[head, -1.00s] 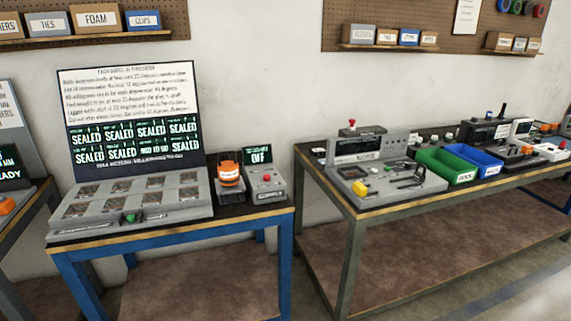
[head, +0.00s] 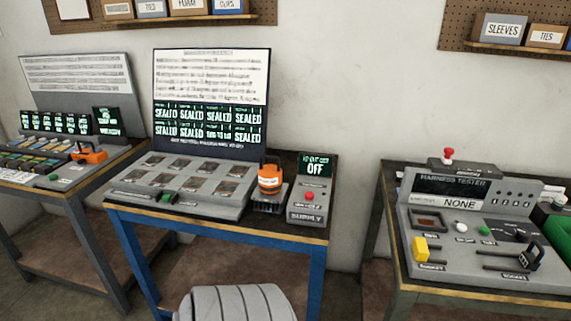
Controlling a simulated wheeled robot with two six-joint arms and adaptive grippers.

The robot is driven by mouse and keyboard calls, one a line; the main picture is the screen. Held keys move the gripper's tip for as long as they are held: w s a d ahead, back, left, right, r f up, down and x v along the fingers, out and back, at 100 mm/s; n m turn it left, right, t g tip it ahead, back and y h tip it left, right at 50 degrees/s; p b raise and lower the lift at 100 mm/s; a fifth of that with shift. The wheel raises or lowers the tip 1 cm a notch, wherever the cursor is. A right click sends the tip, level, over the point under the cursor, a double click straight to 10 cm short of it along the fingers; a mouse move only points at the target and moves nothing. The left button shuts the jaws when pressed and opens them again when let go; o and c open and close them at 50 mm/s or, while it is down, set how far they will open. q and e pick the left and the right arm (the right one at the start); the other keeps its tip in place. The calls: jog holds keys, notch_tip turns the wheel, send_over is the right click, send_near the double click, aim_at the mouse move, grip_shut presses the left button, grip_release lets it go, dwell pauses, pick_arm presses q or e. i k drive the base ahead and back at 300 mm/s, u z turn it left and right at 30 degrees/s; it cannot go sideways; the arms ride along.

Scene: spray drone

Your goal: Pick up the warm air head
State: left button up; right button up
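The orange and black tool that appears to be the warm air head (head: 270,176) stands upright in a dark stand on the blue-legged table. It sits between the grey panel of small windows (head: 150,178) and the grey supply box (head: 309,200), whose screen reads OFF. Its label is too small to read. Neither of my grippers is in view.
A screen (head: 211,70) stands behind the panel. On the left bench lies another orange item (head: 89,153). On the right bench is a harness tester (head: 459,186) with a yellow block (head: 420,248). Floor gaps separate the benches.

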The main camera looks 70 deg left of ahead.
aim_at(269, 176)
jog(key=u, duration=0.55)
jog(key=i, duration=0.85)
jog(key=u, duration=0.85)
